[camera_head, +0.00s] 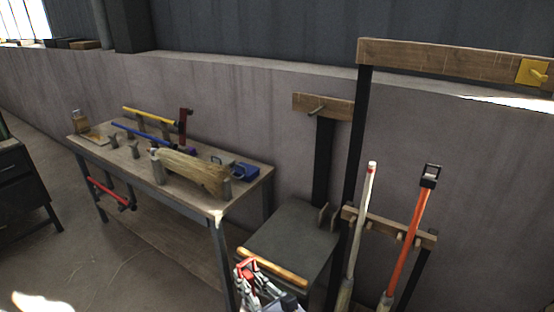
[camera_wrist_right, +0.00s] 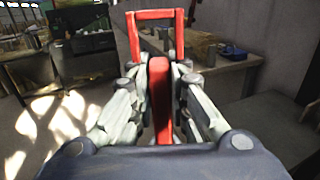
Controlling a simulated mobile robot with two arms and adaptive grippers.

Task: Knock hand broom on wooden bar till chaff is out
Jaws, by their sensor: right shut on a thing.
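My right gripper (camera_head: 247,272) is low in the middle of the head view, shut on a red piece. In the right wrist view this red piece (camera_wrist_right: 160,100) is a flat bar between the fingers, with a red rectangular loop beyond it. Whether it belongs to a hand broom I cannot tell. A light wooden bar (camera_head: 276,267) lies along the front of a small dark stand (camera_head: 290,237), close beside the gripper; whether they touch is unclear. A straw-coloured bundle (camera_head: 195,172) lies across supports on the workbench. No chaff can be made out. My left gripper is out of view.
The workbench (camera_head: 240,190) at left carries yellow- and blue-handled tools and a blue box (camera_head: 245,171). At right, a rack (camera_head: 390,228) holds a pale pole (camera_head: 360,220) and an orange pole (camera_head: 413,235). A wall runs behind. Floor at left is mostly clear.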

